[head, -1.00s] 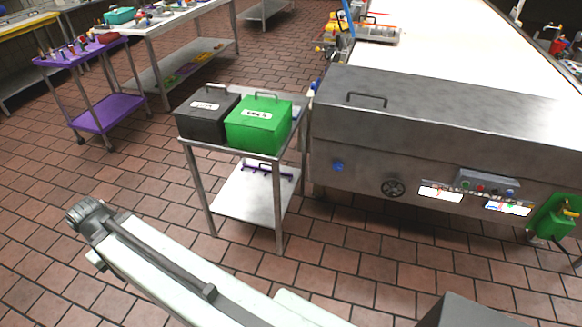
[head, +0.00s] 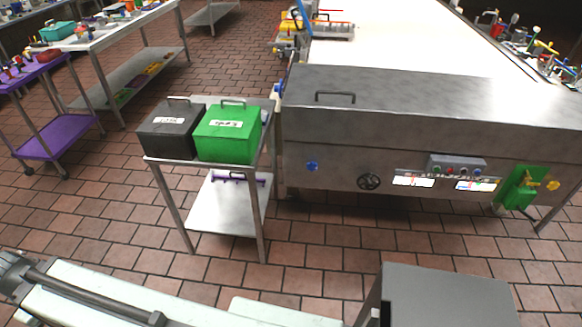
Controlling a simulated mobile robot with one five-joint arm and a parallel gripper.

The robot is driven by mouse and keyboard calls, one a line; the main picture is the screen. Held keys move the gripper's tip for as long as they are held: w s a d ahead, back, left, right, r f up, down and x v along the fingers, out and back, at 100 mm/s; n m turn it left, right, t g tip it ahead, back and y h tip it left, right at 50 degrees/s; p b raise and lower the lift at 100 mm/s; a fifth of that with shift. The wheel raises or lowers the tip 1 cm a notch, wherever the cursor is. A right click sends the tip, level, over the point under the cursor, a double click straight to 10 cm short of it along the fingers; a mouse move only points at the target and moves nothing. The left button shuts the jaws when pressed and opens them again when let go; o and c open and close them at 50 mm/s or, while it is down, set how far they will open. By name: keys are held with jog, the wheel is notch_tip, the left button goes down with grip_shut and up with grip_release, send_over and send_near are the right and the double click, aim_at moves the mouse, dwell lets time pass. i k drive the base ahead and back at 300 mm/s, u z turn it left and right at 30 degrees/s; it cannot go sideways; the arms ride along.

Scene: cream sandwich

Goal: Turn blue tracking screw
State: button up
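A small round blue knob (head: 312,166), which looks like the blue tracking screw, is on the left part of the front panel of the steel conveyor machine (head: 420,135). Nothing covers it. Another small blue part (head: 278,88) shows at the machine's left edge, too small to make out. My gripper is not in view, so its state and its distance from the knob do not show.
A steel cart (head: 205,218) with black (head: 170,135) and green (head: 227,142) boxes stands left of the knob. A black handwheel (head: 369,182) is right of it. Tiled floor (head: 320,230) lies clear before the machine. A pale beam (head: 120,300) and grey box (head: 450,295) fill the bottom.

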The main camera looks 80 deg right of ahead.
aim_at(311, 166)
jog(key=u, duration=0.05)
jog(key=i, duration=0.65)
jog(key=z, duration=1.55)
